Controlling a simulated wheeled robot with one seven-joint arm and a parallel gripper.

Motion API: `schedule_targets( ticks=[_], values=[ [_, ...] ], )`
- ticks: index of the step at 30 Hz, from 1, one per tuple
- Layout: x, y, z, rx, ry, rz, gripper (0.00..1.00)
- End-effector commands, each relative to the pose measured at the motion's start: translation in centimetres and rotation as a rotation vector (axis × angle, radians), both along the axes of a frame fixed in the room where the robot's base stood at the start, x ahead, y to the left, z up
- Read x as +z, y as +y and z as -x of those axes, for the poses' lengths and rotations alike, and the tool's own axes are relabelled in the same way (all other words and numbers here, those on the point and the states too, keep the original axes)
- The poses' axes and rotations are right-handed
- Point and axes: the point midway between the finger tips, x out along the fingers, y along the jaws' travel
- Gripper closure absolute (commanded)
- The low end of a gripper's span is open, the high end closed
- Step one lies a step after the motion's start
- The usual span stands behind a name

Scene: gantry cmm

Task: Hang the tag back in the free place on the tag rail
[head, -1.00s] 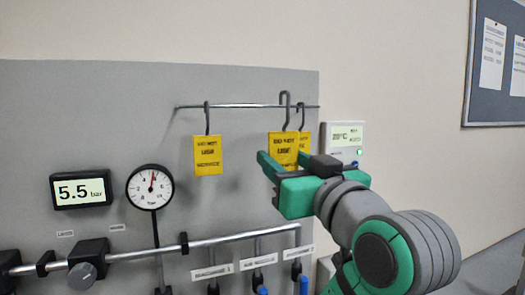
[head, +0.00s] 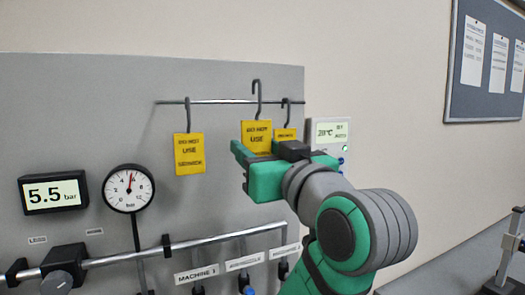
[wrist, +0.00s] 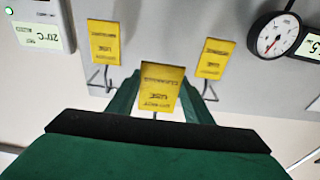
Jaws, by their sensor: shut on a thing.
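My gripper (head: 258,154) is shut on a yellow tag (head: 256,134) with a tall grey wire hook. The held tag is upright, its hook top rising above the tag rail (head: 220,102); whether the hook touches the rail I cannot tell. One yellow tag (head: 189,155) hangs on the rail to the left. Another (head: 286,133) hangs near the rail's right end, its lower part hidden by my gripper. In the wrist view, upside down, the held tag (wrist: 161,86) sits between the fingers, with the other tags beyond on both sides.
The rail stands on a grey panel (head: 90,110). Below it are a 5.5 bar display (head: 54,192), a round gauge (head: 128,188) and a horizontal pipe (head: 205,239). A thermostat box (head: 329,132) is right of the panel. The rail between the left tag and the held tag is bare.

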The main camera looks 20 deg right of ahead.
Motion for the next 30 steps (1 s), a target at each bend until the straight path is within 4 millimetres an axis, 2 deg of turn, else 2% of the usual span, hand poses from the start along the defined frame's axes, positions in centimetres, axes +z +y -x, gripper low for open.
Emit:
schedule_targets(
  ticks=[14,22,30],
  values=[
    [0.0,-0.1,-3.3,-0.003,0.0,0.001,0.68],
    [0.0,0.9,-5.4,0.012,0.001,0.0,0.68],
    [0.0,0.2,-7.0,0.0,0.0,0.0,0.68]
  ],
)
